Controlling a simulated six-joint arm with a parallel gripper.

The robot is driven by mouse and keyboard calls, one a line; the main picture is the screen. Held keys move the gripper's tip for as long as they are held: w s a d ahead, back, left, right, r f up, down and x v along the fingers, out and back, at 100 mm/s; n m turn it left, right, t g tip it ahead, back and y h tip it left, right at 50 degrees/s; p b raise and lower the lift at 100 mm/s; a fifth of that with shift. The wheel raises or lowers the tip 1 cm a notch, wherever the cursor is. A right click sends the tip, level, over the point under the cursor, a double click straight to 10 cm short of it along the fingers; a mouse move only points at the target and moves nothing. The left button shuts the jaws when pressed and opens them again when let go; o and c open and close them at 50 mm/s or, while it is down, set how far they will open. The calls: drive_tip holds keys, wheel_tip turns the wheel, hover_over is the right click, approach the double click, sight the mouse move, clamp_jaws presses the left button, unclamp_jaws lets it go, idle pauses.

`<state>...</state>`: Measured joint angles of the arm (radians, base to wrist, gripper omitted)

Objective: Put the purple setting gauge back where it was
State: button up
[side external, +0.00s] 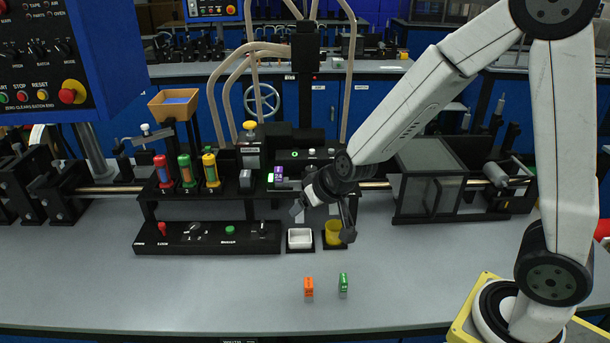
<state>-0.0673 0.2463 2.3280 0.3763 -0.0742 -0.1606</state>
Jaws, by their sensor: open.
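The purple setting gauge (279,173) is a small upright block with white markings. It shows at the black machine, just left of my wrist; what it rests on is hard to make out. My gripper (322,221) is open, with its fingers spread above the white tray and the yellow cup. I see nothing between the fingers. The gauge is up and left of the fingers, apart from them. An orange block (308,287) and a green block (343,284) stand on the grey bench in front.
A white tray (300,246) and a yellow cup (333,238) in black holders are below my gripper. A black control strip (205,240) lies left of them. Red, green and yellow cylinders (185,172) stand on the machine. The front bench (200,295) is mostly clear.

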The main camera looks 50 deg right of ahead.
drive_tip(key=s+d+f+n+g, duration=0.1)
drive_tip(key=s+g, duration=0.3)
drive_tip(key=s, duration=0.9)
drive_tip(key=shift+s+d+n+g, duration=0.3)
drive_tip(key=shift+d+n+g, duration=0.1)
drive_tip(key=shift+d, duration=0.25)
drive_tip(key=shift+o, duration=0.7)
drive_tip(key=shift+s, duration=0.1)
drive_tip(key=shift+o, duration=0.5)
drive_tip(key=shift+w, duration=0.2)
wheel_tip(320, 180, up, 4)
drive_tip(key=n+g, duration=0.2)
drive_tip(key=n, duration=0.6)
hover_over(278, 169)
drive_tip(key=s, duration=0.2)
drive_tip(key=shift+w+a+r, duration=0.2)
drive_tip(key=shift+w+a, duration=0.05)
drive_tip(key=shift+a, duration=0.05)
drive_tip(key=shift+w+d+n+g, duration=0.3)
drive_tip(key=shift+w+n, duration=0.2)
drive_tip(key=shift+w, duration=0.25)
